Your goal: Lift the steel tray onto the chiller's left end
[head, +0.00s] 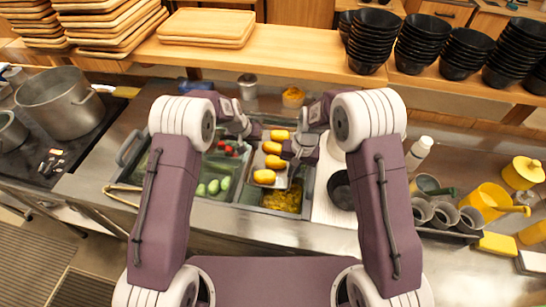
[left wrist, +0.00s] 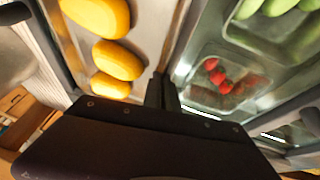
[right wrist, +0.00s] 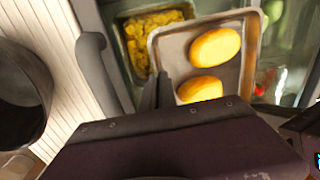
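The steel tray (head: 283,181) holds several yellow oval pieces and lies over the middle of the chiller (head: 238,193). The tray also shows in the left wrist view (left wrist: 142,40) and the right wrist view (right wrist: 176,50). My left gripper (head: 249,139) is at the tray's left side; in the left wrist view its narrow fingers (left wrist: 161,88) are close together at the tray's rim. My right gripper (head: 296,153) is at the opposite side, its fingers (right wrist: 156,88) close together on the rim. Whether the tray touches the chiller is not clear.
Left of the tray, the chiller holds green pieces (head: 212,187) and red pieces (head: 229,150); a pan of yellow bits (head: 284,201) is at its right. A black bowl (head: 342,190) stands right of the chiller. A large pot (head: 62,103) is at the far left.

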